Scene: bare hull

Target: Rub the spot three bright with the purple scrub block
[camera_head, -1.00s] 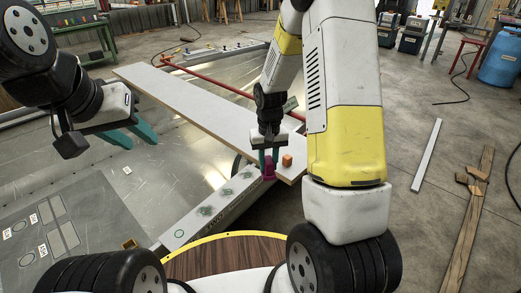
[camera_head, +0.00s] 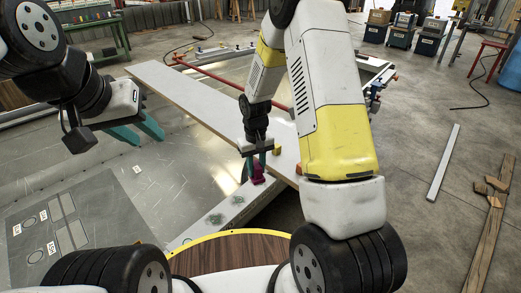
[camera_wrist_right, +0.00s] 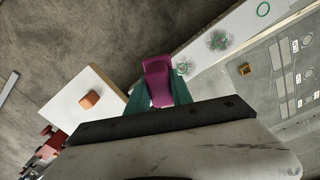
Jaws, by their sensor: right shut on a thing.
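The purple scrub block (camera_head: 256,175) is held between the teal fingers of my right gripper (camera_head: 256,161), over the near end of a pale beam. The block also shows in the right wrist view (camera_wrist_right: 158,82), with the fingers (camera_wrist_right: 158,100) shut on its sides. Two dark green scuffed spots (camera_head: 215,218) (camera_head: 238,199) lie on the beam in front of the block. The wrist view shows one spot (camera_wrist_right: 218,40) clear and another (camera_wrist_right: 183,68) right beside the block. I cannot read spot numbers or tell whether the block touches the beam. My left gripper (camera_head: 138,131) is open and empty at left.
A long white board (camera_head: 195,100) lies across the metal hull behind the right gripper. A grey labelled panel (camera_head: 65,225) is at lower left.

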